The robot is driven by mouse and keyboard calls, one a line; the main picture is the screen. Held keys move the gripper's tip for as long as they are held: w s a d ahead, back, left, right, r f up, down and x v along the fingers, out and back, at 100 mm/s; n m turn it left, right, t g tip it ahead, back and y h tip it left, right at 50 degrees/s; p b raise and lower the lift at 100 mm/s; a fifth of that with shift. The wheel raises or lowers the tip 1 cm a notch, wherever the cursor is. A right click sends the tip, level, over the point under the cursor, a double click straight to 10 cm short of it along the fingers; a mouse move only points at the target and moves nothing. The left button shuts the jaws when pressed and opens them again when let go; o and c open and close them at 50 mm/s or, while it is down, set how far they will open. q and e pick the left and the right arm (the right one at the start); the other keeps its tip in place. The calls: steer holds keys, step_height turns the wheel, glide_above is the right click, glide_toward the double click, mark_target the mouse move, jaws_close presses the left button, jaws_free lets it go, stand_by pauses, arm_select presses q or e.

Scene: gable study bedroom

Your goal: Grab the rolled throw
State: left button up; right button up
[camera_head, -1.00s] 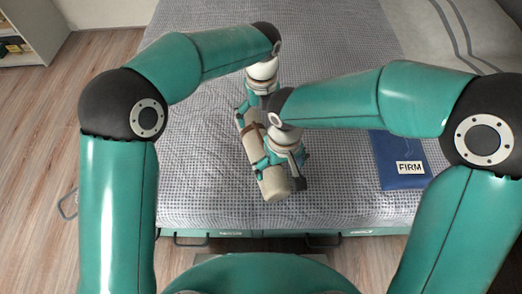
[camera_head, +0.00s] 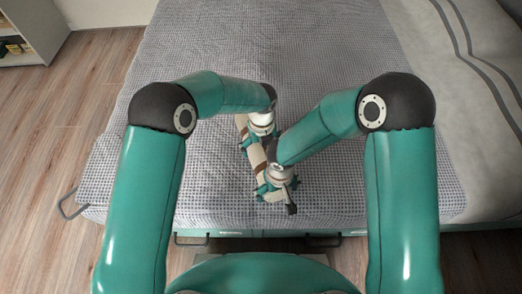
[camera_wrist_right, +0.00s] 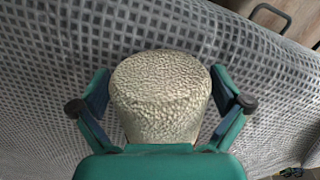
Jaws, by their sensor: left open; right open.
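The rolled throw (camera_head: 256,156) is a cream roll with brown straps. It lies on the grey bed, running from upper left to lower right in the head view. My left gripper (camera_head: 259,136) is open at the far part of the roll, and its arm hides some of it. My right gripper (camera_head: 271,192) is open over the near end. In the right wrist view, the cream end of the throw (camera_wrist_right: 160,92) sits between the spread fingers of my right gripper (camera_wrist_right: 161,105). I cannot tell whether the fingers touch it.
The grey checked bedspread (camera_head: 330,60) is clear around the roll. A pale striped cover (camera_head: 450,120) lies along the right side. A shelf (camera_head: 35,35) stands at the far left.

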arm_select(q)
steer(key=shift+f, duration=0.1)
steer(key=shift+c, duration=0.3)
arm_select(e)
steer(key=shift+f, duration=0.1)
steer(key=shift+c, duration=0.3)
arm_select(q)
steer(key=c, duration=1.1)
arm_select(e)
steer(key=c, duration=1.1)
arm_select(q)
steer(key=c, duration=0.3)
arm_select(e)
steer(key=shift+c, duration=0.6)
